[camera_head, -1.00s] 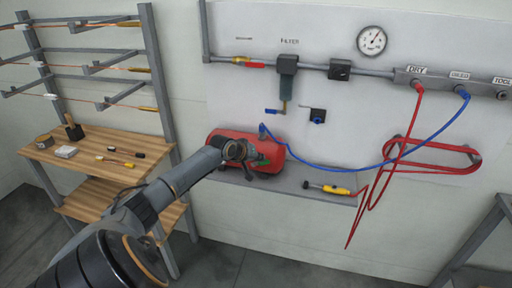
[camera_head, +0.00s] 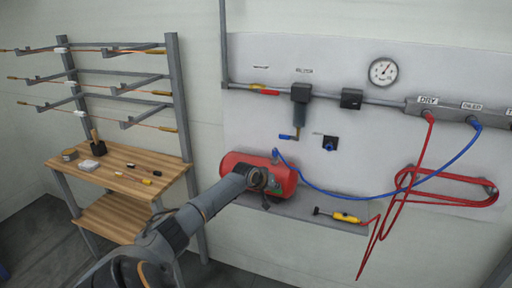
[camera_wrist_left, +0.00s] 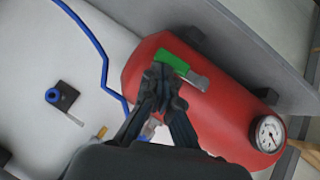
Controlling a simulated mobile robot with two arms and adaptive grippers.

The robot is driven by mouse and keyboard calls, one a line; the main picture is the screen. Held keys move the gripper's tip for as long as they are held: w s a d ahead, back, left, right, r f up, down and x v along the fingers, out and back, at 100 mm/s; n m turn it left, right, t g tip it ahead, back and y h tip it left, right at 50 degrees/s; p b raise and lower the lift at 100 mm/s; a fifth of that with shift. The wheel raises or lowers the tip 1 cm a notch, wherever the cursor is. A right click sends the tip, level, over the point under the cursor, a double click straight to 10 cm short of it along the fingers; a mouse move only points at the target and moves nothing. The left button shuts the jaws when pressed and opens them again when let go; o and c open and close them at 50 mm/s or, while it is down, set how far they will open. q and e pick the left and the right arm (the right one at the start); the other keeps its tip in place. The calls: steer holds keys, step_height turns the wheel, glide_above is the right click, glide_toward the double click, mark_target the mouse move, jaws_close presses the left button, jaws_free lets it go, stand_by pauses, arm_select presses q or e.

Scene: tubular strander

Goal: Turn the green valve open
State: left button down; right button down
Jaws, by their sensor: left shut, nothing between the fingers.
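The green valve handle (camera_wrist_left: 172,62) lies on the side of the red air tank (camera_wrist_left: 200,110) in the left wrist view, with a grey metal piece beside it. My left gripper (camera_wrist_left: 160,74) is shut and empty, its fingertips close to the handle's lower left end. I cannot tell if they touch it. In the head view, my left gripper (camera_head: 266,201) is in front of the red tank (camera_head: 240,163), and the arm covers part of the tank; the handle is too small and covered to make out clearly there. My right gripper is not in view.
The tank sits on a grey wall shelf (camera_head: 310,212) with a yellow tool (camera_head: 345,217). A blue hose (camera_head: 385,193) runs from the tank to the wall pipe. A red coiled hose (camera_head: 400,200) hangs at right. A wooden table (camera_head: 125,178) with wire racks stands left.

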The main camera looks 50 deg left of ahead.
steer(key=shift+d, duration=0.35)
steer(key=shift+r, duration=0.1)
